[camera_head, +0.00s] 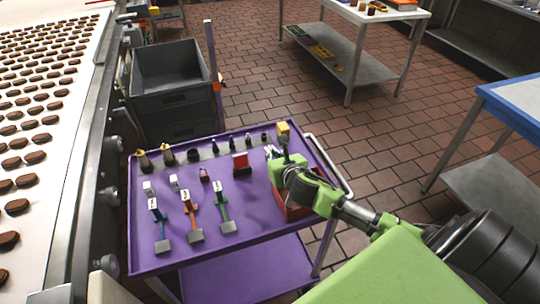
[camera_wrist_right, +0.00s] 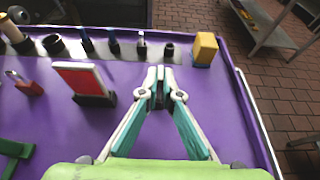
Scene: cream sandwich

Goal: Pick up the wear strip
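No item is clearly recognisable as the wear strip. Small parts and tools lie on the purple cart top (camera_head: 260,235). My right gripper (camera_head: 273,153) is over the cart's right side, beside the red panel on a dark stand (camera_head: 240,162) and near the yellow block (camera_head: 283,129). In the right wrist view its fingertips (camera_wrist_right: 160,78) are together with nothing visible between them. That view also shows the red panel (camera_wrist_right: 80,80) to the left and the yellow block (camera_wrist_right: 205,47) to the right. My left gripper is not in view.
A grey strip (camera_head: 208,155) with several small dark parts runs along the cart's back. Blue, orange (camera_head: 191,213) and green-handled tools lie in front. A red bin (camera_head: 290,211) sits under my right arm. A conveyor (camera_head: 60,130) and grey crates (camera_head: 175,95) stand left and behind.

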